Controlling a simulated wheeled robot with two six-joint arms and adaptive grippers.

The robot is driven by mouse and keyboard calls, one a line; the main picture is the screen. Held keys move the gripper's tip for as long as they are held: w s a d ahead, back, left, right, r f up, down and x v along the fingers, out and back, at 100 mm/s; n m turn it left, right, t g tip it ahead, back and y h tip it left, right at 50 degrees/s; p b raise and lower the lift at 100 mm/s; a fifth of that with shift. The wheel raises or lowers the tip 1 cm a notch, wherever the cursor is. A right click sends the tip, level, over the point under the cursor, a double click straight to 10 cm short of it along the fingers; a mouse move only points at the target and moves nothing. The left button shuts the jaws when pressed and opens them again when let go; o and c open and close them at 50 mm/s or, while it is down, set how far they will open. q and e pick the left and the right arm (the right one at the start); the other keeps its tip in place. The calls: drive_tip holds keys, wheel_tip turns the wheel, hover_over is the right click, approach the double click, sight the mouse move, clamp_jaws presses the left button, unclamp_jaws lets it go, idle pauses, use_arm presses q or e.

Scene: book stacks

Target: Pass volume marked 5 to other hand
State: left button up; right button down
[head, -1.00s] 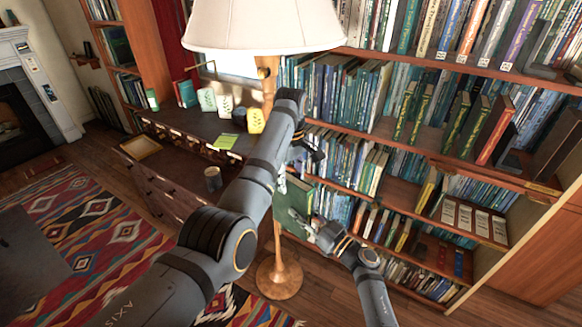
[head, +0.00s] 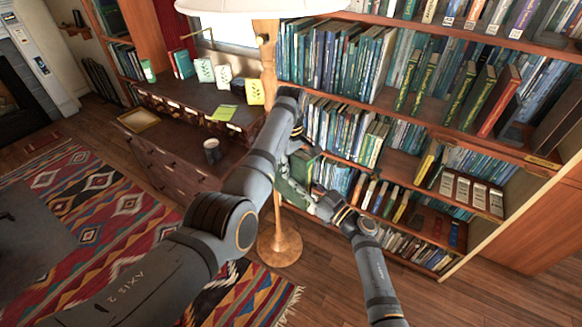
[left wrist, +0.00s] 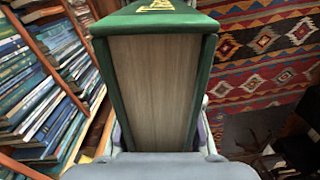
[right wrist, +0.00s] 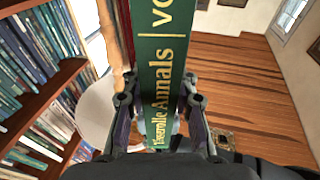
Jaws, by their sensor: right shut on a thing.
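A thick green book with gold lettering (right wrist: 162,75) is held between the fingers of my right gripper (right wrist: 158,105). Its spine faces the right wrist camera and reads "Tesserolle Annals | Vo"; the volume number is cut off. In the head view the book (head: 295,192) is partly hidden between my arms. My right gripper (head: 318,202) holds it from below right. My left gripper (head: 297,143) is at the book from above. In the left wrist view the book's page edges (left wrist: 153,90) fill the middle, and parts of my left fingers (left wrist: 160,140) show on either side, mostly hidden.
A bookshelf (head: 400,112) full of books stands close behind and right of the grippers. A floor lamp (head: 280,243) stands right beside my left arm. A dark desk (head: 185,112) with a mug (head: 212,150) is behind left. A patterned rug (head: 95,215) covers the floor.

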use_arm(q)
clamp_jaws()
use_arm(e)
drive_tip(key=shift+r, duration=0.1)
use_arm(q)
drive_tip(key=shift+r, duration=0.1)
use_arm(e)
drive_tip(key=c, duration=1)
unclamp_jaws()
